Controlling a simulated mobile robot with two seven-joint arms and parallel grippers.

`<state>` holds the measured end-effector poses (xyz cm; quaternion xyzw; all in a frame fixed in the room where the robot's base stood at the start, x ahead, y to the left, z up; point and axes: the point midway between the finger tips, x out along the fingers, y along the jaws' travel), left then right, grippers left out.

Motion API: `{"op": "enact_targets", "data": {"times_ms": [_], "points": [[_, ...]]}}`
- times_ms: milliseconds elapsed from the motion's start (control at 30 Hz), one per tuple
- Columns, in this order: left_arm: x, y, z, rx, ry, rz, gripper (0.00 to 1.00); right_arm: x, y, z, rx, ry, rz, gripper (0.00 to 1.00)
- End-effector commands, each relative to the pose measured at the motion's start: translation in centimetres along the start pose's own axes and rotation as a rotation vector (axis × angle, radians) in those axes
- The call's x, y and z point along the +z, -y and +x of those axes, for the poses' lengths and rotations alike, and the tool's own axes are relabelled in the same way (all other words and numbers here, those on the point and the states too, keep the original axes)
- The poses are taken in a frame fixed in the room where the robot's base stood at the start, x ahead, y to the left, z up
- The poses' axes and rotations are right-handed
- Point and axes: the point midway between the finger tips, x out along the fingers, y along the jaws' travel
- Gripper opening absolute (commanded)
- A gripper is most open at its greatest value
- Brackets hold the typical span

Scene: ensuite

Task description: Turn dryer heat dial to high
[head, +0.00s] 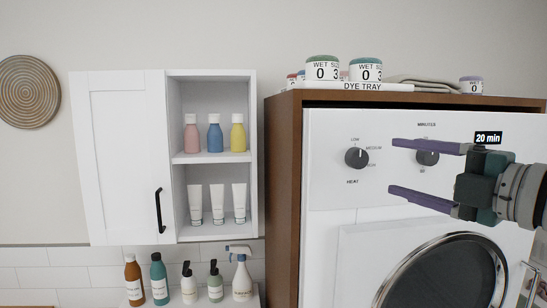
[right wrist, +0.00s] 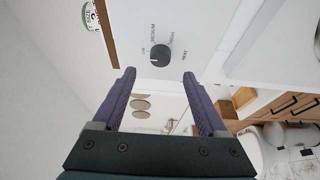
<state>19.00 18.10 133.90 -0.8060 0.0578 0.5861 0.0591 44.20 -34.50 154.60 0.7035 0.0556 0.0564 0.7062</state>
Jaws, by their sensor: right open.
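The heat dial (head: 357,158) is a dark round knob on the white dryer panel (head: 328,180), with LOW, MEDIUM and HIGH printed around it. Its pale mark appears to point toward LOW. My right gripper (head: 394,166) is open and empty, its purple fingers pointing left, to the right of the dial in the head view. In the right wrist view the dial (right wrist: 160,56) lies ahead of the gap between the fingertips (right wrist: 159,74), apart from both. My left gripper is not in view.
The minutes dial (head: 428,157) sits right of the heat dial, partly behind my right gripper. The round dryer door (head: 445,272) is below. A dye tray (head: 376,87) with jars stands on the wooden top. An open shelf cabinet (head: 213,158) hangs at left.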

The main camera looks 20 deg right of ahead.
Motion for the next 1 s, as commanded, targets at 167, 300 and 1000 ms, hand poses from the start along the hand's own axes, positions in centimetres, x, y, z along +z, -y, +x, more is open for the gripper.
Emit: {"op": "enact_targets", "data": {"times_ms": [167,300,1000], "points": [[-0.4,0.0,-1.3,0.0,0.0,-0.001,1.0,0.1,-0.5,2.4,0.003,0.003,0.004,0.76],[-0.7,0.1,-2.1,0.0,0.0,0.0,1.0,0.1,-0.4,4.2,0.003,0.004,0.004,0.76],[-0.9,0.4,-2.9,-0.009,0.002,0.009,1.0,0.0,0.1,7.2,-0.001,0.001,0.003,0.72]]}}
